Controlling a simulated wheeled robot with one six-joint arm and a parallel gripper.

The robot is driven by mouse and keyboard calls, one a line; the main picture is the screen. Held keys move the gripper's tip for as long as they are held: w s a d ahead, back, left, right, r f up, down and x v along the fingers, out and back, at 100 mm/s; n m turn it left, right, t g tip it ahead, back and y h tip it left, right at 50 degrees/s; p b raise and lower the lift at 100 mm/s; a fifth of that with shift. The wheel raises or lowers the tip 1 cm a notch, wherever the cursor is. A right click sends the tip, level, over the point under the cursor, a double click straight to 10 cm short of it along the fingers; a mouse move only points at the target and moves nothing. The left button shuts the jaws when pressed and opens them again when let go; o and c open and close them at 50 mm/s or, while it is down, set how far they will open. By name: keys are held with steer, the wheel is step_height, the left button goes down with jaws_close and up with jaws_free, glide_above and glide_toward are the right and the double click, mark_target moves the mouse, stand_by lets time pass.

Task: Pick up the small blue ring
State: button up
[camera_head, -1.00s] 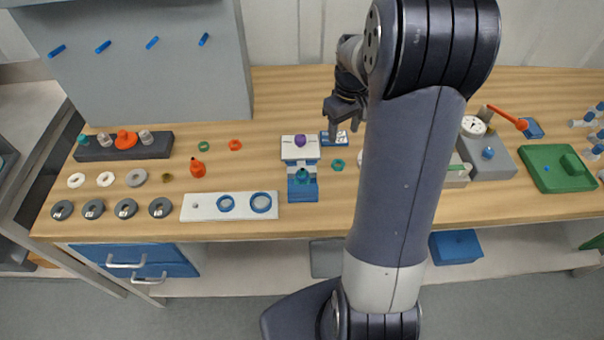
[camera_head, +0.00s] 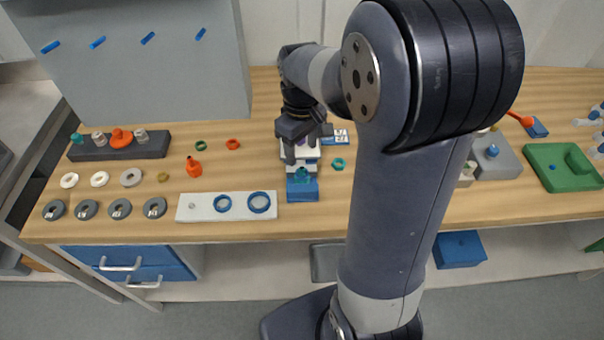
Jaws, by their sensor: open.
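The white plate (camera_head: 190,213) also has a small hole at its left. A teal ring (camera_head: 337,164) lies right of the stand. Bare wood is clear behind the plate.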

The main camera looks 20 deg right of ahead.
mark_target(301, 167)
step_height(301, 167, down, 7)
steer(key=shift+w+f+p, duration=0.15)
steer(key=shift+f+p, duration=0.05)
steer(key=shift+p, duration=0.2)
steer(key=c, duration=1)
